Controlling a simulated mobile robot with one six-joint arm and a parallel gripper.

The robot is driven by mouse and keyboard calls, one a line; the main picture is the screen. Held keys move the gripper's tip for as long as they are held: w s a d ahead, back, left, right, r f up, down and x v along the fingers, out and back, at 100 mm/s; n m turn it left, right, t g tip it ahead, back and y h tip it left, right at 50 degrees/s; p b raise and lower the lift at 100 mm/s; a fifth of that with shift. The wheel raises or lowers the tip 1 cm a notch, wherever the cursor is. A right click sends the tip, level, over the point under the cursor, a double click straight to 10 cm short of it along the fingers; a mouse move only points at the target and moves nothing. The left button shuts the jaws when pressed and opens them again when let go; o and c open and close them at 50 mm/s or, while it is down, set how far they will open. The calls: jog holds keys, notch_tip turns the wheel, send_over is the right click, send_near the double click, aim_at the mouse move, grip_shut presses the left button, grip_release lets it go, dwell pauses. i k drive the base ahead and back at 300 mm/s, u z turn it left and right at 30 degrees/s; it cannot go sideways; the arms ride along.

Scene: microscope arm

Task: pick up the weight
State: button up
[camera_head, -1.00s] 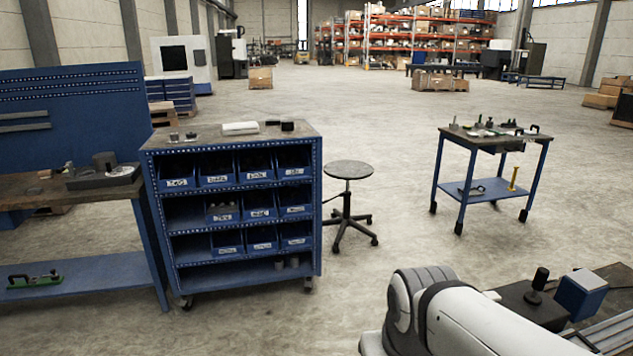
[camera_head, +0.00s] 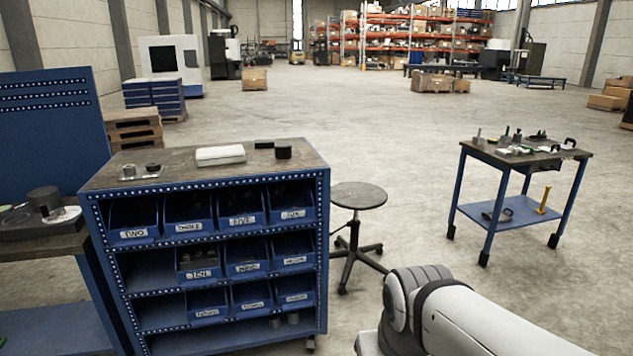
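Which thing is the weight I cannot tell for sure. A dark cylinder (camera_head: 283,151) stands on the right part of the top of the blue bin cabinet (camera_head: 222,181). Two small metal cylinders stand at the left of that top, a grey one (camera_head: 129,171) and a darker one (camera_head: 153,168). Small grey cylinders (camera_head: 293,318) stand on the cabinet's bottom shelf. Another dark round piece (camera_head: 44,196) sits on the workbench at the left edge. My gripper is not in view; only a white part of my arm shows at the lower right.
A white box-like item (camera_head: 220,155) and a flat dark piece (camera_head: 264,144) lie on the cabinet top. A round stool (camera_head: 358,196) stands just right of the cabinet. A blue-legged cart (camera_head: 520,158) with several small items is farther right. Open floor lies between stool and cart.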

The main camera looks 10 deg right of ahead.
aim_at(517, 137)
jog(key=i, duration=1.95)
jog(key=z, duration=2.05)
jog(key=i, duration=3.45)
jog(key=u, duration=0.85)
